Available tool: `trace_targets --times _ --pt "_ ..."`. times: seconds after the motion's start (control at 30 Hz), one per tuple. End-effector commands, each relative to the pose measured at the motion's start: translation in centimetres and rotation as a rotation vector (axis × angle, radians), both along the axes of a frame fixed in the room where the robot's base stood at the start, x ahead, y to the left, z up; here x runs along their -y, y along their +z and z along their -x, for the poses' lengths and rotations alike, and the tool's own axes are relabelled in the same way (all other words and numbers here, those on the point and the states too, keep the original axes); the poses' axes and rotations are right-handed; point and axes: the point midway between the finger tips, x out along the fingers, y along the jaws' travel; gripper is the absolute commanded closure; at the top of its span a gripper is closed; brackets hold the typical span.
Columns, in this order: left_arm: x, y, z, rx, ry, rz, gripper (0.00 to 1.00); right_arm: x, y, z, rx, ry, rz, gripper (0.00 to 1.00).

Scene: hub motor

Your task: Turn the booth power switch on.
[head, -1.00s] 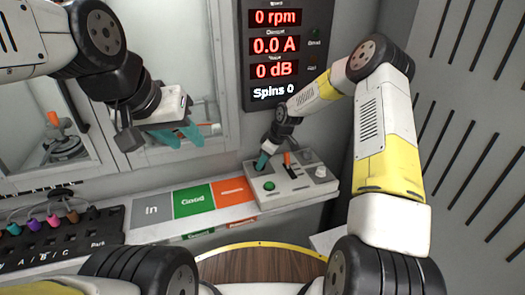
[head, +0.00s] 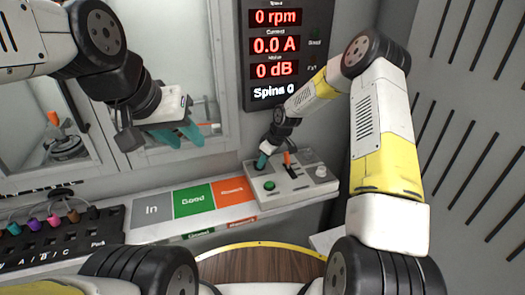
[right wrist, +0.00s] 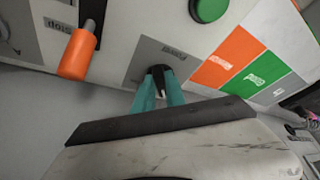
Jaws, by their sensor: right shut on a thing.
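The control box (head: 295,197) stands at the right end of the shelf. The black power switch (right wrist: 159,78) sits on a grey plate with a label in the right wrist view. My right gripper (head: 261,162) is at the back left of the box. In the right wrist view its teal fingertips (right wrist: 158,88) are shut on the switch, one on each side. The fingers partly hide the switch, and its on or off position cannot be told. My left gripper (head: 178,137) is open and empty in front of the window, far from the box.
The box also carries a green button (head: 269,185), an orange lever (head: 287,159) and a pale knob (head: 321,171). Grey, green and orange pads (head: 193,201) lie to its left. The display (head: 275,70) reads 0 rpm, 0.0 A and 0 dB. A rack (head: 60,240) holds coloured plugs.

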Motion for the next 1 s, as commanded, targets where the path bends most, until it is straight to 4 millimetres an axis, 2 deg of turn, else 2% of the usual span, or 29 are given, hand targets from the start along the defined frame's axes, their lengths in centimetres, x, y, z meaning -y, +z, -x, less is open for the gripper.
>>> trace_targets --times 1.0 --pt "0.0 0.0 0.0 0.000 0.000 0.000 0.64 -1.5 0.1 0.8 0.005 -0.925 0.003 1.00"
